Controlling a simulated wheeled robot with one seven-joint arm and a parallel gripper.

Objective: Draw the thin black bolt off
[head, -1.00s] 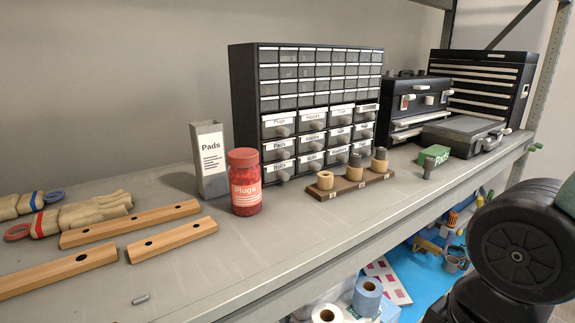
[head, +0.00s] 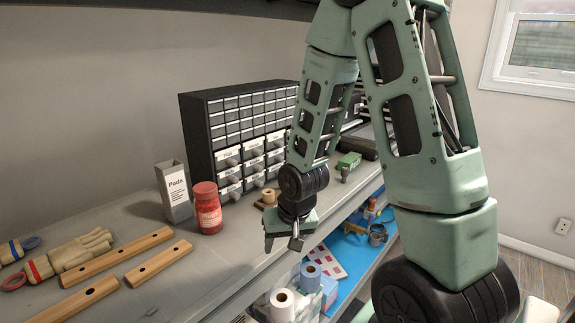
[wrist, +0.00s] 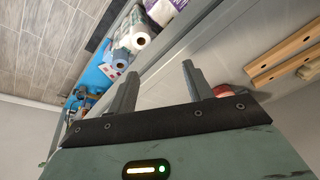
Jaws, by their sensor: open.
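In the head view my gripper (head: 283,242) hangs over the front edge of the shelf, fingers down, open and empty. It also shows in the wrist view (wrist: 158,75), with its two fingers apart and nothing between them. The wooden stand (head: 259,205) is mostly hidden behind my arm; one tan ring (head: 268,196) shows at its left end. The stand's dark-topped posts, seen in the earlier frame, are hidden now. I cannot make out a thin black bolt in either current view. A short dark cylinder (head: 344,174) stands farther back, beside a green box.
The red-lidded Plugs jar (head: 207,208) and grey Pads box (head: 173,192) stand left of the stand, before the drawer cabinet (head: 232,125). Wooden bars (head: 158,263) and gloves (head: 75,250) lie at left. Paper rolls (head: 282,304) sit on the lower level.

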